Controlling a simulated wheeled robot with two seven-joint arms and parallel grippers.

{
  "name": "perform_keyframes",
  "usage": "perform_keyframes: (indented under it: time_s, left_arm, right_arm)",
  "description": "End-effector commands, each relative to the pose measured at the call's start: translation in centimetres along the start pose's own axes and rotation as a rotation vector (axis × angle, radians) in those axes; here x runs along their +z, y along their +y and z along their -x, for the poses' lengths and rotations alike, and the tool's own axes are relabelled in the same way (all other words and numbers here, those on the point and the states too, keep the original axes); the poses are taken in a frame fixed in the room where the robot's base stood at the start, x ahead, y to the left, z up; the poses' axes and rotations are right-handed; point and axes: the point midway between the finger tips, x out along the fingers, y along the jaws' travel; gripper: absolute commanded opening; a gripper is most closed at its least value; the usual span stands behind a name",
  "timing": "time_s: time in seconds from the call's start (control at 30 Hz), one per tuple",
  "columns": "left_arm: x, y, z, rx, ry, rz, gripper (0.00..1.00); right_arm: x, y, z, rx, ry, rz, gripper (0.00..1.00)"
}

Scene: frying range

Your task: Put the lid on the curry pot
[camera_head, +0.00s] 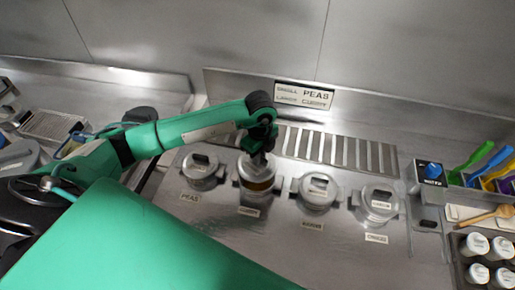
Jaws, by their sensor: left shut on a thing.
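The curry pot (257,185) is the second from the left in a row of metal pots on the steel range, with yellow-brown contents visible near its front. My left gripper (262,153) reaches in from the left and is directly above this pot, pointing down. It is shut on the lid (256,164), which is partly hidden by the fingers and hangs over the pot's rear part. I cannot tell whether the lid touches the rim. My right gripper is not in view.
Lidded pots stand left (200,170) and right (317,192) of the curry pot, and another (379,203) farther right. A slotted grille (340,150) lies behind. White-capped jars (477,245) and colored-handled utensils (480,155) are at the right.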

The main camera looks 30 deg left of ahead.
Motion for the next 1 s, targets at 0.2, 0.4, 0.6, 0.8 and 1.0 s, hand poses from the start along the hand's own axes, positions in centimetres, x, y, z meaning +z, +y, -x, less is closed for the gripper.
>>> perform_keyframes:
  time_s: [0.2,0.4,0.6,0.8,1.0]
  left_arm:
    - [0.0,0.0,-1.9,0.001,0.000,0.001,0.00]
    - [0.0,0.0,-3.9,0.002,0.000,0.001,0.00]
    - [0.0,0.0,-5.3,0.000,0.001,0.001,0.00]
    - [0.0,0.0,-5.5,0.000,0.000,0.001,0.00]
    - [0.0,0.0,-5.5,0.000,0.000,0.001,0.00]
  right_arm:
    - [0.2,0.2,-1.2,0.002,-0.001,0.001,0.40]
    - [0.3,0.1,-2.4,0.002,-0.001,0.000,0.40]
    - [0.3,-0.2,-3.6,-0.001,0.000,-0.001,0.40]
    - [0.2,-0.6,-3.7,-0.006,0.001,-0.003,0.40]
    - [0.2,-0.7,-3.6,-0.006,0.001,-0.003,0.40]
